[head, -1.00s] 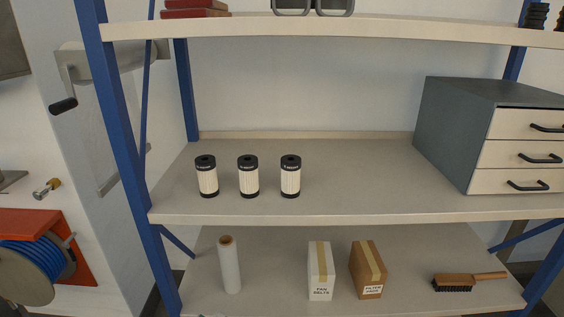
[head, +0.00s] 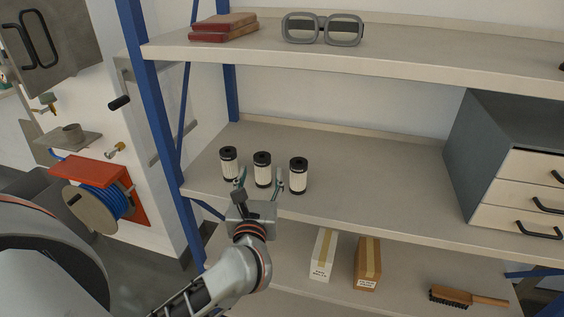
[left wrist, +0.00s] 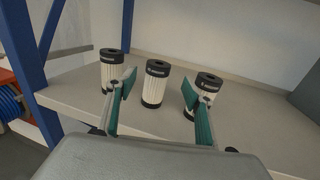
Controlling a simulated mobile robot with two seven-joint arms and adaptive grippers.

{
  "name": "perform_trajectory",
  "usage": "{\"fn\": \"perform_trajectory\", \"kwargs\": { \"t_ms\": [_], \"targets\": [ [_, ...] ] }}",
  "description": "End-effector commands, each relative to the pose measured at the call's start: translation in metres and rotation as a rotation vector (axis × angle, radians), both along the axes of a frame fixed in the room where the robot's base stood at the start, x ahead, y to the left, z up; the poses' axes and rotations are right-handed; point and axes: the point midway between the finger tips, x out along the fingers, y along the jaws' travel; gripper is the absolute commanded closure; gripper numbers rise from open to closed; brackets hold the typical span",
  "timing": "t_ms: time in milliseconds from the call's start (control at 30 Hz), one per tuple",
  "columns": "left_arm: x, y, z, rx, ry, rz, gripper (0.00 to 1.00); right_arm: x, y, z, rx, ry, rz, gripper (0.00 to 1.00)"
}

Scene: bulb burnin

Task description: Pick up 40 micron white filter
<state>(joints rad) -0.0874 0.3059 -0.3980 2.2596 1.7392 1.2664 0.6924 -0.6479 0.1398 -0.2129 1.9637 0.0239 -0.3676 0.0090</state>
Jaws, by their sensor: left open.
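Three white pleated filters with black end caps stand upright in a row on the middle shelf: the left filter (head: 229,163), the middle filter (head: 262,170) and the right filter (head: 298,176). Their labels are too small to read. My left gripper (head: 259,181) is open and empty at the shelf's front edge, facing the middle filter. In the left wrist view the middle filter (left wrist: 156,84) stands between and beyond the two fingers. The fingers partly cover the left filter (left wrist: 111,70) and the right filter (left wrist: 204,92). My right gripper is not in view.
A grey drawer cabinet (head: 488,151) stands at the right of the middle shelf (head: 389,181), with clear shelf between it and the filters. A blue upright (head: 157,100) is at the left. Goggles (head: 322,29) and red books (head: 222,26) lie above; two boxes (head: 367,262) and a brush (head: 466,297) are below.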

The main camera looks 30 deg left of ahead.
Motion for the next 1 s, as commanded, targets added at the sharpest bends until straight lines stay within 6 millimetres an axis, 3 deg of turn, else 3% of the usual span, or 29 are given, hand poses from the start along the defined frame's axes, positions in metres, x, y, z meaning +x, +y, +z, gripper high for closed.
{"fn": "perform_trajectory", "kwargs": {
  "t_ms": [600, 967, 1000],
  "targets": [
    [0.061, 0.032, -0.003, -0.013, 0.004, 0.001, 0.48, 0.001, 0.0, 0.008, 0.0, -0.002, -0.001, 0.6],
    [0.069, 0.037, -0.004, -0.013, 0.005, 0.001, 0.48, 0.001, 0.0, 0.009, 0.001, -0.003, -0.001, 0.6],
    [0.069, 0.037, -0.004, -0.013, 0.005, 0.001, 0.58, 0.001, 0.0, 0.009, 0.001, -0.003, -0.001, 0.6]
  ]
}}
